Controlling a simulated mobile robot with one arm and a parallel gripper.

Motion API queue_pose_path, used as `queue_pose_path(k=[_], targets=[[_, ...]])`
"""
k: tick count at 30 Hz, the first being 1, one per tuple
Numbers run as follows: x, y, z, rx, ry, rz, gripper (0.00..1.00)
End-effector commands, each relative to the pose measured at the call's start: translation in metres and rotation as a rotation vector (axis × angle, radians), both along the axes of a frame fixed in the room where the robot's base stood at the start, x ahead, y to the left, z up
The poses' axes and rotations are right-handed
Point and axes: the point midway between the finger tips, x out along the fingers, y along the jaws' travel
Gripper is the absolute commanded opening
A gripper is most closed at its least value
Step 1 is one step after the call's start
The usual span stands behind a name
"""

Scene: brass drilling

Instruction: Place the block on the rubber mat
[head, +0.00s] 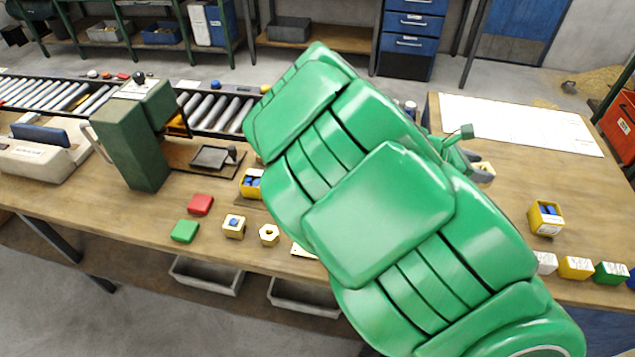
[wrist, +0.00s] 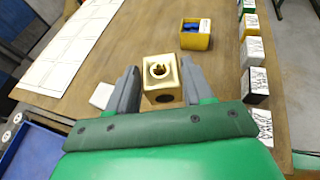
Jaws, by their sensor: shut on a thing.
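The block (wrist: 160,92) is a pale yellow cube with a round hole in its top and a dark round hole in its front face. My gripper (wrist: 159,68) has its two grey fingers on either side of it, shut on it. I cannot pick out the rubber mat for sure.
A large white sheet (head: 520,122) lies on the bench (head: 470,265) at right. A yellow bin with blue pieces (head: 546,218) stands near a row of labelled boxes (head: 575,267). The green machine (head: 135,140), red piece (head: 200,204) and green piece (head: 184,231) are at left.

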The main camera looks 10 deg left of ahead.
Motion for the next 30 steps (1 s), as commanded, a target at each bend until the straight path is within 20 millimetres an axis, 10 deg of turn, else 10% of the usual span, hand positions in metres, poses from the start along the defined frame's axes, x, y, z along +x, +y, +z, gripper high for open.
queue_pose_path(k=[30], targets=[[0.009,0.253,-0.031,-0.004,-0.004,0.694,0.0]])
